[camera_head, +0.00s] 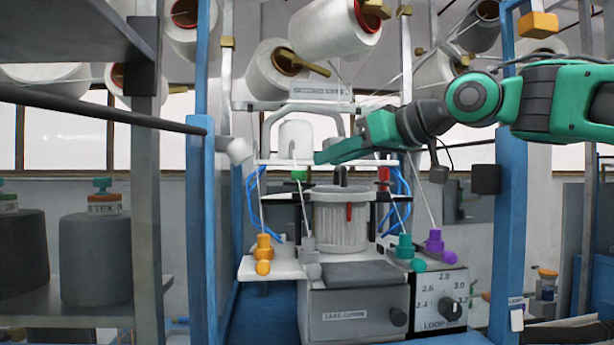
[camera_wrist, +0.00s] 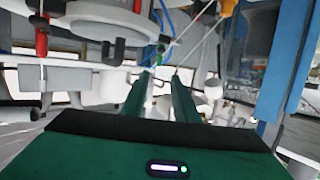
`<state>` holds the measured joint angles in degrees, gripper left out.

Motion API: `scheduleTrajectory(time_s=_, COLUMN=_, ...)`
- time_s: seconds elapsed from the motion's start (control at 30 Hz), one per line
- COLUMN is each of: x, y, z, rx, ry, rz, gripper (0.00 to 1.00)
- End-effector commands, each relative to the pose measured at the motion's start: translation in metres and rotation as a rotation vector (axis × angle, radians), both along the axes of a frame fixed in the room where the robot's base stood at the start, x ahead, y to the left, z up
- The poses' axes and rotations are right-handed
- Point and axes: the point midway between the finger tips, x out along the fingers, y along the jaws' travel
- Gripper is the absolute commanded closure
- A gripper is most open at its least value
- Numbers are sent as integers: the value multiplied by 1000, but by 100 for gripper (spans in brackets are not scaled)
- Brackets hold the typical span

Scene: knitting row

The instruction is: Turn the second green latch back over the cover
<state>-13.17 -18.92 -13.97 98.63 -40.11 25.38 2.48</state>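My gripper (camera_head: 318,158) reaches in from the right above the knitting head, its tip near a small green block (camera_head: 299,174) at the left of the head. That block may be a green latch; a second one is not clearly visible. In the wrist view, the two green fingers (camera_wrist: 161,78) stand apart with nothing seen between them. A small green part (camera_wrist: 160,50) shows just beyond their tips. The pale round cover (camera_head: 342,189) sits on the ribbed cylinder, with a dark knob on top. In the wrist view, a pale round part (camera_wrist: 108,22) with a dark hook looks like that cover.
A red block (camera_head: 383,174) stands at the head's right side. Blue tubes (camera_head: 252,205) flank the head. Yarn cones (camera_head: 335,30) hang above, with strands running down. Blue posts (camera_head: 204,220) stand at both sides. Orange, grey, teal and purple fittings (camera_head: 434,241) sit in front.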

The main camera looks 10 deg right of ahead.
Motion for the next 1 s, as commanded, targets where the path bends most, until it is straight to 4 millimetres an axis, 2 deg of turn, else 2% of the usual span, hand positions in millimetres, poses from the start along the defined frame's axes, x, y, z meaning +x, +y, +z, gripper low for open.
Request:
scheduleTrajectory(time_s=0.13, x=-5, y=-4, z=13, rx=-54, ry=64, rz=-14, gripper=73)
scheduleTrajectory(time_s=0.37, x=-2, y=-4, z=13, rx=-77, ry=97, rz=-27, gripper=73)
scheduleTrajectory(time_s=0.8, x=50, y=37, z=-15, rx=-76, ry=98, rz=-24, gripper=73)
scheduleTrajectory(time_s=1.0, x=66, y=48, z=-23, rx=-76, ry=97, rz=-25, gripper=73)
